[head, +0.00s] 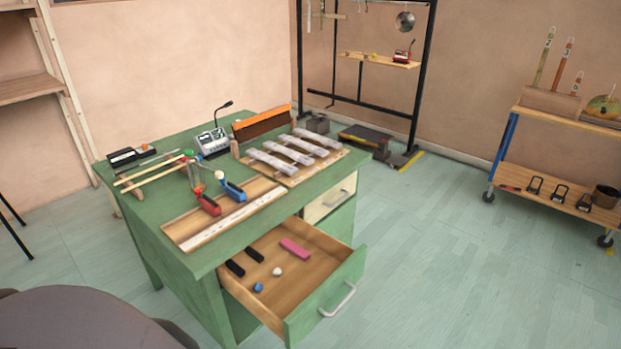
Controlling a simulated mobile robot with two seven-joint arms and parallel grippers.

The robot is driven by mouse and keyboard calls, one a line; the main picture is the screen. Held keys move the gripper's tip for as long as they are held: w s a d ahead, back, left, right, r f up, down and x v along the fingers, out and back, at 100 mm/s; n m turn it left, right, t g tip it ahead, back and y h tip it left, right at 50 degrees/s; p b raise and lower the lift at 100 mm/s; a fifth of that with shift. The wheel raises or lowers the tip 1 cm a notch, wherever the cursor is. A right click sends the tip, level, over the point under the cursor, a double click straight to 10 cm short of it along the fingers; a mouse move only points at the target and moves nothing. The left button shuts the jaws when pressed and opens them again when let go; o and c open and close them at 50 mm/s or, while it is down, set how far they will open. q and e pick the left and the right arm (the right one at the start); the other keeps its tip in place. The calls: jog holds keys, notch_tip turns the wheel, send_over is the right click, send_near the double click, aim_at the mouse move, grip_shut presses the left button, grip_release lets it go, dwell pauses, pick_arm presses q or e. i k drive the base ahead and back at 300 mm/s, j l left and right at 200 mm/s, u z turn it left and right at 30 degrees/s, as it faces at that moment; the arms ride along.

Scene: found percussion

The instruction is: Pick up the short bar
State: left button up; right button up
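Several pale grey bars lie side by side on a wooden frame on the green desk (165,207). They include a front bar (271,163) and a back bar (318,138). Their lengths look close, and I cannot tell which is the short bar. The open desk drawer (305,262) holds two small black pieces, with one black piece (235,268) at its left, and a pink block (294,249). I cannot tell whether any of these is the short bar. Neither of my grippers is in view.
Mallets, clamps and a small device with a gooseneck (212,141) crowd the desk top. The open drawer juts out at the front right. A black rack (425,75) stands behind, a wheeled wooden shelf (560,190) at right. The floor (450,280) between is clear.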

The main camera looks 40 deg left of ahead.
aim_at(314, 149)
jog(key=i+l+z, duration=0.1)
jog(key=i, duration=0.3)
jog(key=i+l+z, duration=0.1)
jog(key=i+l, duration=0.15)
jog(key=i, duration=0.15)
jog(key=i+l+z, duration=0.1)
jog(key=i, duration=0.3)
jog(key=i+u, duration=0.2)
jog(key=i, duration=0.35)
jog(key=i+l+u, duration=0.15)
jog(key=i, duration=0.45)
jog(key=i+u, duration=0.4)
jog(key=i+l+u, duration=0.1)
jog(key=i+u, duration=0.5)
jog(key=u, duration=0.2)
jog(key=i+l+u, duration=0.1)
jog(key=i+u, duration=0.15)
jog(key=u, duration=0.15)
jog(key=i+l+u, duration=0.15)
jog(key=u, duration=0.25)
jog(key=i+l+u, duration=0.2)
jog(key=u, duration=0.2)
jog(key=i+l+u, duration=0.15)
jog(key=u, duration=0.25)
jog(key=i+l+u, duration=0.2)
jog(key=u, duration=0.15)
jog(key=i+l+u, duration=0.1)
jog(key=l+u, duration=0.3)
